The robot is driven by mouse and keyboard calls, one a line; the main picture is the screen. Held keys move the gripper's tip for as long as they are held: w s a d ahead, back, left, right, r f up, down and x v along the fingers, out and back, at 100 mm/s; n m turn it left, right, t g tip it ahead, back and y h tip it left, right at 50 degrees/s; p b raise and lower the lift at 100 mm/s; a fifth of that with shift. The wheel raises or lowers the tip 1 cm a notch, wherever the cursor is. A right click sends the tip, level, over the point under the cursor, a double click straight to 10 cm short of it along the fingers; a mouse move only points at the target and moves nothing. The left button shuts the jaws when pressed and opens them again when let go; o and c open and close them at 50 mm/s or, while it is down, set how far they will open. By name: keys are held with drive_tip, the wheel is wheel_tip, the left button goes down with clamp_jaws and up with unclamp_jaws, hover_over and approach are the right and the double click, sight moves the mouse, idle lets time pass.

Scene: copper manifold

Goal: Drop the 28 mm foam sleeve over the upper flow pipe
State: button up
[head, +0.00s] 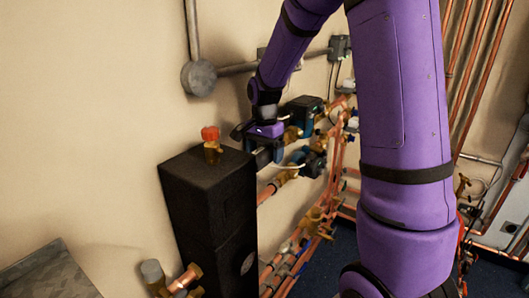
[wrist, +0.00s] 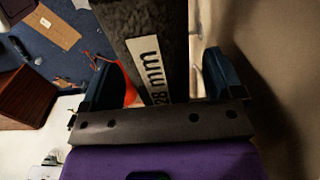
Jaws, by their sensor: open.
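The foam sleeve (wrist: 130,22) shows in the wrist view as a dark grey, rough-surfaced piece with a white "28 mm" label (wrist: 150,70). My gripper (wrist: 157,62) is open, with one blue finger on each side of the labelled piece. I cannot tell whether either finger touches it. In the head view my gripper (head: 262,148) is beside the top right of the black box, and I cannot make out the sleeve clearly there. A short copper pipe (head: 266,193) leaves the right side of the box below the gripper; I cannot tell if it is the upper flow pipe.
The black box (head: 205,200) carries a brass fitting with a red cap (head: 210,134). Blue-bodied pumps (head: 303,115), brass valves (head: 313,222) and copper pipes crowd the area right of it. The beige wall (head: 90,110) is close behind. My purple arm hides part of the pipework.

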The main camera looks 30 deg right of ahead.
wheel_tip(320, 180, up, 11)
drive_tip(key=shift+f, duration=0.1)
idle(0.5)
drive_tip(key=s+a+r+n+t, duration=0.1)
drive_tip(key=s+a+r+n, duration=0.1)
drive_tip(key=s, duration=0.6)
drive_tip(key=s+a+r+n+t, duration=0.2)
drive_tip(key=s+a+n, duration=0.1)
drive_tip(key=s+n, duration=0.4)
drive_tip(key=s+a+r+n+t, duration=0.2)
drive_tip(key=s+a+n, duration=0.1)
drive_tip(key=s, duration=0.8)
drive_tip(key=shift+s+a+n, duration=0.15)
drive_tip(key=shift+a+n, duration=0.2)
drive_tip(key=shift+n, duration=0.45)
